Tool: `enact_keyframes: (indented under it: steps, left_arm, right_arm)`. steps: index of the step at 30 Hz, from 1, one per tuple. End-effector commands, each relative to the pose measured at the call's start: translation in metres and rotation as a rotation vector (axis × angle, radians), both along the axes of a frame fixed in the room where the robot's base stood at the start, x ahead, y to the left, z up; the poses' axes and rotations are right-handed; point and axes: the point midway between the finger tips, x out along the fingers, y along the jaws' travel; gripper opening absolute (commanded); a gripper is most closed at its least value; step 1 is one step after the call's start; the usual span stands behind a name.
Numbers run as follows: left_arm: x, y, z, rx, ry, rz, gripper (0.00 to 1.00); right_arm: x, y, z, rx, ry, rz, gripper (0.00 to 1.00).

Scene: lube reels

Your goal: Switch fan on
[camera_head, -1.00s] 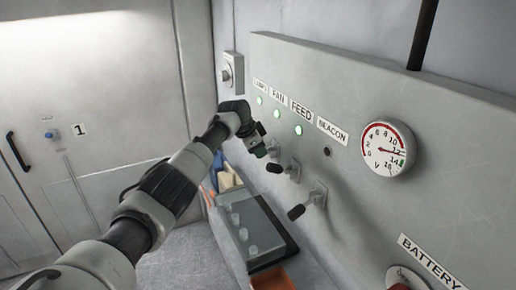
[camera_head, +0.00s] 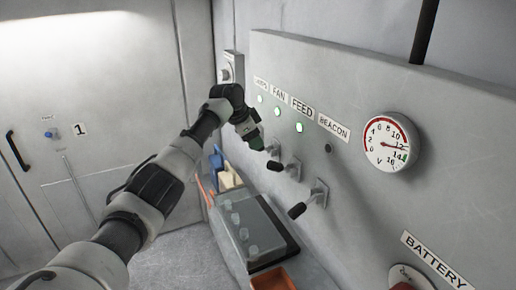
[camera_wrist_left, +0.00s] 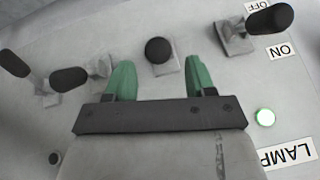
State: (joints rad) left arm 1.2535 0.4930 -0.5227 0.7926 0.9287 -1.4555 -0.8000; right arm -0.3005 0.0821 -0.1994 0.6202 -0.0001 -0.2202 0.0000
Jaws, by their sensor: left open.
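The switch panel (camera_head: 370,90) carries a FAN label (camera_head: 279,96) with a lit green lamp (camera_head: 277,113) below it. My left gripper (camera_head: 255,142), with green fingers, is at the row of toggle levers below the lamps. In the left wrist view my left gripper (camera_wrist_left: 159,68) is open and empty. A black-knobbed lever (camera_wrist_left: 158,50), apparently the fan's, shows between and just beyond its fingertips. I cannot tell whether they touch. Its base is partly hidden. The lamps lever (camera_wrist_left: 270,20) is at the right. My right gripper is out of view.
The FEED lamp (camera_head: 299,127) is lit; the BEACON lamp (camera_head: 330,148) is dark. Neighbouring levers (camera_head: 276,166) and (camera_head: 297,210) stick out close by. A voltmeter (camera_head: 390,145) is at the right.

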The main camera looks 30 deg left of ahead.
Motion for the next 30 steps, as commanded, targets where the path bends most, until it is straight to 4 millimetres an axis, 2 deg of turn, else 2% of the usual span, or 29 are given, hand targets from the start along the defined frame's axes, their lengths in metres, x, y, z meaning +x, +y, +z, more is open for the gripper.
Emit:
enact_keyframes:
  steps: [1,3,10,15,30]
  left_arm:
    - [-0.005,0.004,0.007,0.003,-0.005,-0.001,0.55]
    - [-0.011,0.006,0.020,0.001,-0.005,0.000,0.55]
    - [-0.024,0.012,0.047,0.001,-0.001,0.000,0.55]
    - [-0.027,0.013,0.052,0.001,0.001,-0.001,0.55]
    - [-0.027,0.013,0.052,0.001,0.000,-0.001,0.55]
  right_arm:
    - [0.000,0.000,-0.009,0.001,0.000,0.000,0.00]
    - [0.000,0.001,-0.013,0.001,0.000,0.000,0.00]
    - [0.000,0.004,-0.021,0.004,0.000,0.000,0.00]
    - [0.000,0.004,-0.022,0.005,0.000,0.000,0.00]
    - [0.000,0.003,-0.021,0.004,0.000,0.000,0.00]
